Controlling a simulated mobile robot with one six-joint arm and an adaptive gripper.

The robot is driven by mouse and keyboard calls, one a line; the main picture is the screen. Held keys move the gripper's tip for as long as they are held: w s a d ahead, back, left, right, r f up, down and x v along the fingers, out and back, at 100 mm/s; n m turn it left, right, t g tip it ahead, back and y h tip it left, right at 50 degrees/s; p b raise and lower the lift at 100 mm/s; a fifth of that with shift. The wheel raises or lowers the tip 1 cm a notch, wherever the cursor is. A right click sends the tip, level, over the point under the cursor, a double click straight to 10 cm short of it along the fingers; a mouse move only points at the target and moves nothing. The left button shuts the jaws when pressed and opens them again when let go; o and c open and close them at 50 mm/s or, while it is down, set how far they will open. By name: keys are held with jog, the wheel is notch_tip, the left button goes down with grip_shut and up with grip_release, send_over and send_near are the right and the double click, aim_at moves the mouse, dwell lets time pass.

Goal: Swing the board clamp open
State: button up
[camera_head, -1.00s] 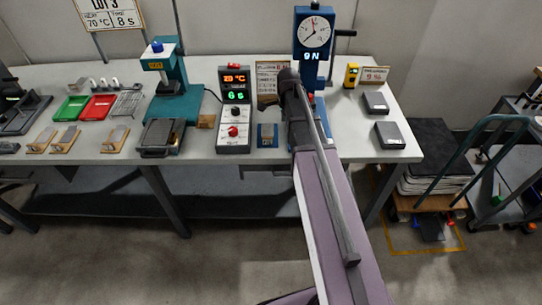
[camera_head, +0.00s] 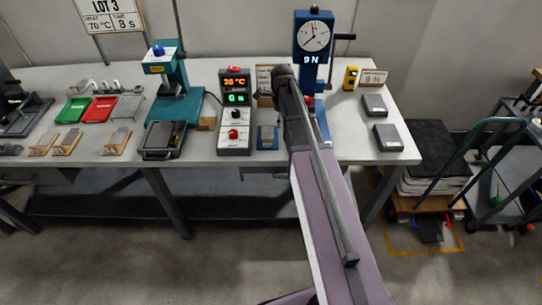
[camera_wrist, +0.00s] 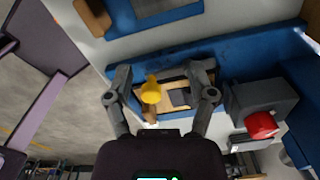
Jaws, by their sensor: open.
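The blue force tester (camera_head: 312,40) stands at the back right of the bench, with a round dial and a small display. In the wrist view its blue base (camera_wrist: 225,62) carries a tan board (camera_wrist: 180,84) with a dark patch. A yellow knob (camera_wrist: 151,93) shows over the board's left part; it looks like part of the board clamp, but I cannot tell how it is fixed. My gripper (camera_wrist: 163,72) is open, its two fingers on either side of the board and knob. I cannot tell whether they touch. In the head view my own arm hides the board and clamp.
A grey block with a red knob (camera_wrist: 262,125) sits right of my fingers. The heat controller (camera_head: 235,112) and a teal press (camera_head: 175,100) stand left on the bench. Two grey boxes (camera_head: 388,137) lie to the right. A trolley (camera_head: 500,170) stands beyond the bench's right end.

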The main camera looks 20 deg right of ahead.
jog(key=shift+r+p, duration=5.8)
jog(key=shift+r, duration=0.25)
jog(key=s+a+f+n+b, duration=0.4)
jog(key=s+n, duration=0.5)
jog(key=n, duration=0.3)
jog(key=s+a+f+n+b, duration=0.5)
jog(key=s+n, duration=0.5)
jog(key=n, duration=0.2)
jog(key=shift+a+f+b, duration=0.2)
jog(key=shift+f+b, duration=0.3)
jog(key=shift+b, duration=0.05)
